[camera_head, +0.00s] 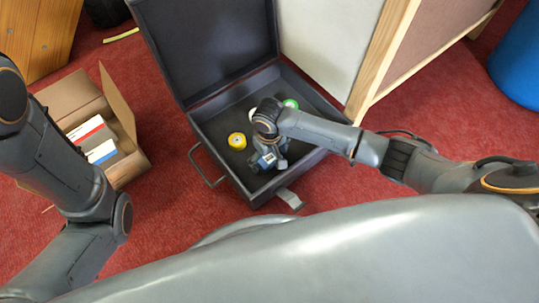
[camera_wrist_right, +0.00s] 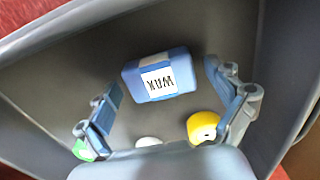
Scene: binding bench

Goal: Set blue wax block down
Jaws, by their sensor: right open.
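The blue wax block (camera_wrist_right: 148,69) with its white "WAX" label shows in the right wrist view, over the dark floor of the open case (camera_head: 212,128). My right gripper (camera_wrist_right: 163,80) is open, with one finger on each side of the block and a visible gap to each. In the head view the right gripper (camera_head: 268,162) reaches down inside the case near its front wall, and the arm and fingers largely hide the block there. My left arm comes in from the left, but its gripper is out of view.
The case also holds a yellow round item (camera_head: 237,141), a green one (camera_head: 291,103) and a white one. A cardboard box (camera_head: 128,165) with labelled packs stands left of the case. A wooden-framed panel (camera_head: 373,65) rises behind right, and a blue bin (camera_head: 517,62) stands far right.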

